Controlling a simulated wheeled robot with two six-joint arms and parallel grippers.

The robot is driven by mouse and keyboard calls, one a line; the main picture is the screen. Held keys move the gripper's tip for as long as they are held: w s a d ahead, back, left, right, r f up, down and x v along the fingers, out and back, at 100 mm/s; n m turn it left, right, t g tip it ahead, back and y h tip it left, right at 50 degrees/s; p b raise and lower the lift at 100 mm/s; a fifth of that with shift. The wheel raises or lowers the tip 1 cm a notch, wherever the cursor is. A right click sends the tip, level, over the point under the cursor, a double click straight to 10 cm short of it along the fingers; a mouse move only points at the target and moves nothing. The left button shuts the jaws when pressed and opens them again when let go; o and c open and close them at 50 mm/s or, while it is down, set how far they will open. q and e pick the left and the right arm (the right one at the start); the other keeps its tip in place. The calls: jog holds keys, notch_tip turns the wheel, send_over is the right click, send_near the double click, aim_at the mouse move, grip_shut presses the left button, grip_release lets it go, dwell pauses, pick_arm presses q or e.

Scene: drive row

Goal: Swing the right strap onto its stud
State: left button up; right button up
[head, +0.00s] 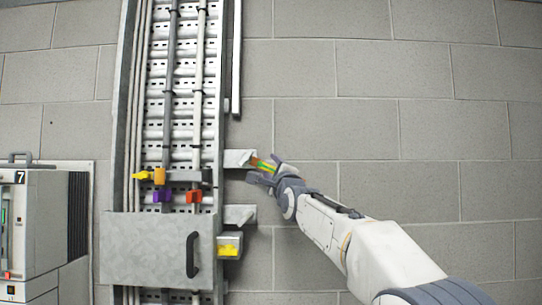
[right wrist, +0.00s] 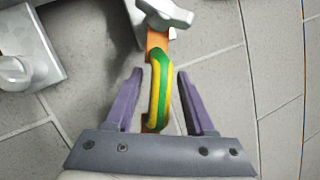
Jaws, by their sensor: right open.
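The right strap (right wrist: 160,90) is a copper-coloured strip with a green and yellow striped sleeve. In the right wrist view its far end meets a grey wing-shaped fastener (right wrist: 165,14). In the head view the strap (head: 264,164) shows small beside the upper grey bracket (head: 238,158). My right gripper (right wrist: 160,76) is open, with one finger on each side of the sleeve and visible gaps between. It also shows in the head view (head: 266,172), at the strap. I cannot tell which part is the stud. My left gripper is out of view.
A cable ladder (head: 155,130) with pipes and coloured clamps runs up the block wall. A grey panel with a black handle (head: 192,255) and a yellow block (head: 229,246) are lower down. A cabinet (head: 35,225) stands at left. The wall at right is clear.

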jog(key=shift+w+a+r, duration=0.15)
jog(key=shift+w, duration=0.3)
grip_shut()
dwell(1.2)
